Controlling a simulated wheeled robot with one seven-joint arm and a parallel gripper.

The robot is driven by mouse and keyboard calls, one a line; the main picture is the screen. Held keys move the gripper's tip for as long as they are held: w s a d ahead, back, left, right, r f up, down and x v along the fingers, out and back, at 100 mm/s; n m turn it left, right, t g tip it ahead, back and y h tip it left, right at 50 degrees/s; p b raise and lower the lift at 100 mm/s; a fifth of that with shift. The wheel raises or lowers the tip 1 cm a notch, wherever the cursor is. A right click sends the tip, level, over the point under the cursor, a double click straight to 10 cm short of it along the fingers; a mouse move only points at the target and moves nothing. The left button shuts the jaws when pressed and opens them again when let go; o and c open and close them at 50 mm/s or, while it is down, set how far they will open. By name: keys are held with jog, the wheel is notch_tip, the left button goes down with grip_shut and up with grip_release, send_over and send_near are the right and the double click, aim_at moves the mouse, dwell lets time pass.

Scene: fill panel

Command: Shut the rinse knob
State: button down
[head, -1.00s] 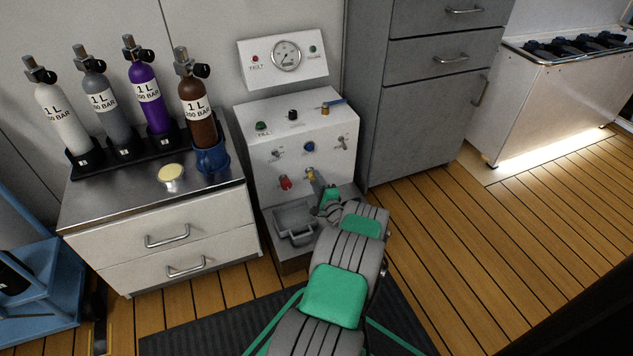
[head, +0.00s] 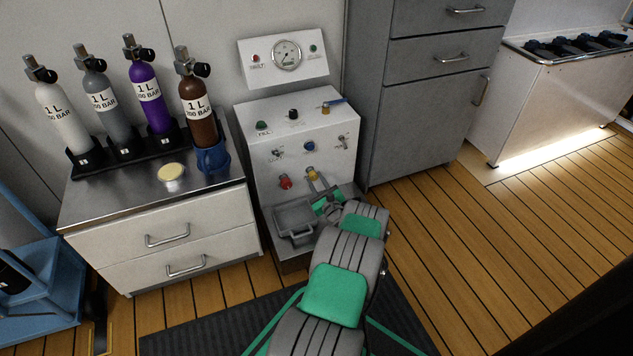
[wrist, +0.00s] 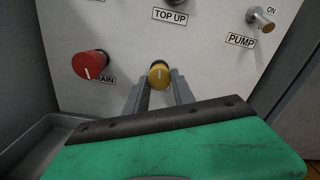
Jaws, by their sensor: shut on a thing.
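A yellow knob (wrist: 159,74) sits on the front of the white fill panel (head: 258,166); it also shows in the head view (head: 312,173). Its own label is hidden behind my gripper, so I cannot read whether it says rinse. My gripper (wrist: 158,84) is shut on the yellow knob, with one grey finger on each side of it. The knob's pale pointer mark shows faintly and points roughly downward.
A red knob (wrist: 90,65) labelled DRAIN is left of the yellow one. A PUMP switch (wrist: 261,20) is at upper right. A grey basin (head: 292,220) lies below the knobs. A counter (head: 120,200) with several cylinders stands left.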

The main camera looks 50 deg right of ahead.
jog(key=shift+m, duration=1)
jog(key=c, duration=1.1)
grip_release()
jog(key=shift+w, duration=0.1)
jog(key=p+v, duration=0.3)
jog(key=v, duration=0.5)
